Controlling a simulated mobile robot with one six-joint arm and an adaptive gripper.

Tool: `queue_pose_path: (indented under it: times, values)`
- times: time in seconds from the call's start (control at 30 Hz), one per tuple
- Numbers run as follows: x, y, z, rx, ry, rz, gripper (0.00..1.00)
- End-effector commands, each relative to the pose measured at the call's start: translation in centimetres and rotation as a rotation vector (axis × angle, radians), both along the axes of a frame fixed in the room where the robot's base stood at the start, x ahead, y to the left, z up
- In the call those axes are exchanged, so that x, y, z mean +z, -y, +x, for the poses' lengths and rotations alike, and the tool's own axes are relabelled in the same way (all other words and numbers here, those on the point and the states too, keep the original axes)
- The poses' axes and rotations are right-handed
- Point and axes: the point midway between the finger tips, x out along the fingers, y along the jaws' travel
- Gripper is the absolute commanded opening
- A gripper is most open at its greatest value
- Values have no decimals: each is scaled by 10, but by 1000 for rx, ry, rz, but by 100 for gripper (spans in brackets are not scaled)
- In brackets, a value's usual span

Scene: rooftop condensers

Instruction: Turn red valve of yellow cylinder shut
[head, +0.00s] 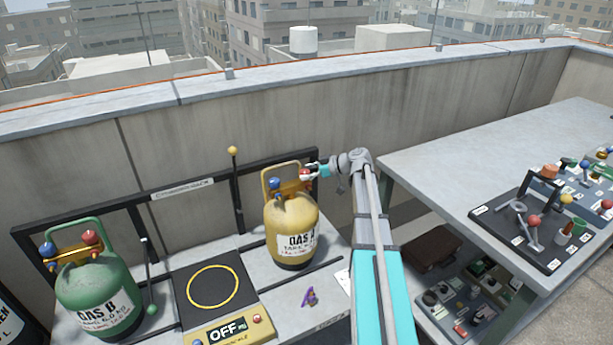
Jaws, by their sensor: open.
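The yellow cylinder (291,232) stands upright on the grey rack bench in the middle of the head view, with a label on its front. Its top carries a blue valve (274,184) on the left and a red valve (305,173) on the right, under a yellow handle frame. My gripper (311,171) reaches in from the right, level with the red valve. Its fingers are open at the red valve. I cannot tell whether they touch it or stand around it.
A green cylinder (97,288) with its own red and blue valves stands at the left. Between the cylinders is a scale (183,289) with an OFF display. A small purple object (309,296) lies in front of the yellow cylinder. A table (447,162) with tools stands right.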

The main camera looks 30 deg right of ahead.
Motion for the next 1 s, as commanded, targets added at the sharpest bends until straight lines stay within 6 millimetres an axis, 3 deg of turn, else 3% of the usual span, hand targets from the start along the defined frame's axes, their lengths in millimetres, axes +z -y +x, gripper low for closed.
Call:
queue_pose_path:
  times: [0.47, 0.9, 0.93, 1.0]
  values:
    - [-3, -6, 5, 0, 0, 0, 84]
    - [-3, -6, 5, 1, 0, 0, 2]
    - [-3, 3, 6, -2, 0, 0, 1]
    - [-3, -3, 5, -1, 0, 0, 1]
